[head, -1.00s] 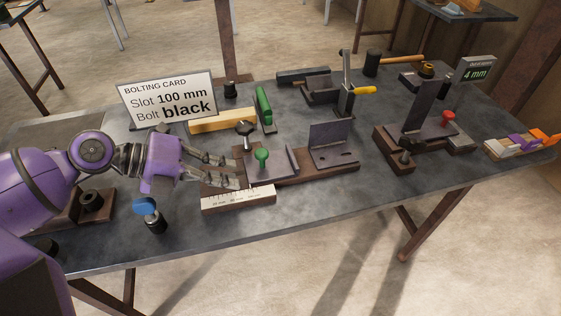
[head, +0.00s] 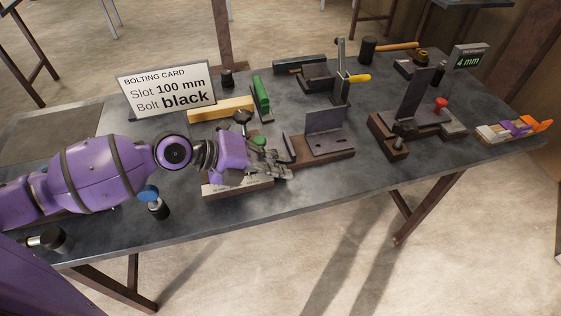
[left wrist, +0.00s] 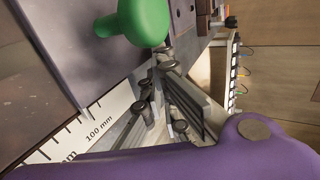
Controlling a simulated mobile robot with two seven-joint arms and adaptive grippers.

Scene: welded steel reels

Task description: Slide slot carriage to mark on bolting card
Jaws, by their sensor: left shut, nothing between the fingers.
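The bolting card (head: 165,92) stands at the back left of the table and reads "Slot 100 mm, Bolt black". The slot carriage is a dark plate with a green knob (head: 260,141), mostly hidden behind my left gripper (head: 284,172) in the head view. The left gripper is shut and empty, low beside the knob and over the right end of the white scale (head: 232,188). In the left wrist view the knob (left wrist: 140,20) and carriage plate (left wrist: 45,60) are close to the fingers (left wrist: 160,72). The "100 mm" label shows by the plate's edge; exact alignment is unclear. Contact is unclear.
A bracket plate (head: 325,132) stands right of the carriage. A green-handled piece (head: 261,93) and a yellow bar (head: 221,109) lie behind. A blue-topped post (head: 152,198) stands below my left arm. A red-knobbed fixture (head: 405,130) is farther right.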

